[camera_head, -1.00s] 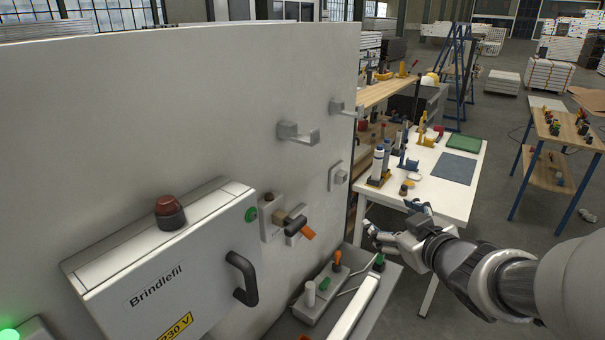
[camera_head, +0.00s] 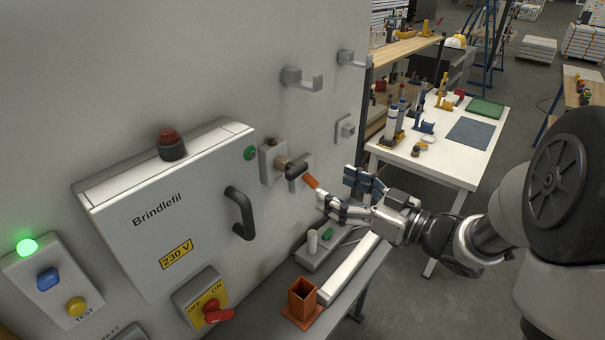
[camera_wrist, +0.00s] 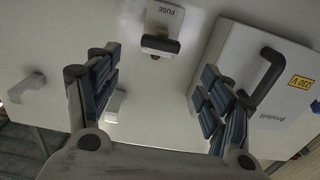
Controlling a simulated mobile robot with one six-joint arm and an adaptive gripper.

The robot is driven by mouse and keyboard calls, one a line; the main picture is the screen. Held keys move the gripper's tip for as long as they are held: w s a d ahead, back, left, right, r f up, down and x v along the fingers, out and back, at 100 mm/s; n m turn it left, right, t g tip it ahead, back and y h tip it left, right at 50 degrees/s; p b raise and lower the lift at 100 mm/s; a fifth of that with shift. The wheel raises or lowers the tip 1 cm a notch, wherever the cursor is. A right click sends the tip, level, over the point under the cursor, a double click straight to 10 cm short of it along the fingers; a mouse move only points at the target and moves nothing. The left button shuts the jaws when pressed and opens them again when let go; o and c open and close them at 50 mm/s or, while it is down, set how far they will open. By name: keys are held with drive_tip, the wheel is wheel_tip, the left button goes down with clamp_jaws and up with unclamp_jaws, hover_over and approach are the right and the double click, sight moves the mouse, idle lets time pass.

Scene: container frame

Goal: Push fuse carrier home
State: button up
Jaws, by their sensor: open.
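My gripper (camera_head: 338,188) is open and empty, just right of the carrier in the head view. In the wrist view its blue-padded fingers (camera_wrist: 155,78) are spread wide, with the carrier beyond the gap and apart from them. How far the carrier sticks out is hard to tell.
A box marked Brindlefil (camera_head: 165,215) with a black handle (camera_head: 241,212) stands out left of the carrier. Grey hooks (camera_head: 302,79) project above. Below are a shelf tray (camera_head: 318,255), an orange-brown holder (camera_head: 301,300) and a red switch (camera_head: 215,312). A white table (camera_head: 480,150) stands behind.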

sight(301, 170)
drive_tip(key=b+x, duration=0.1)
drive_tip(key=x, duration=0.9)
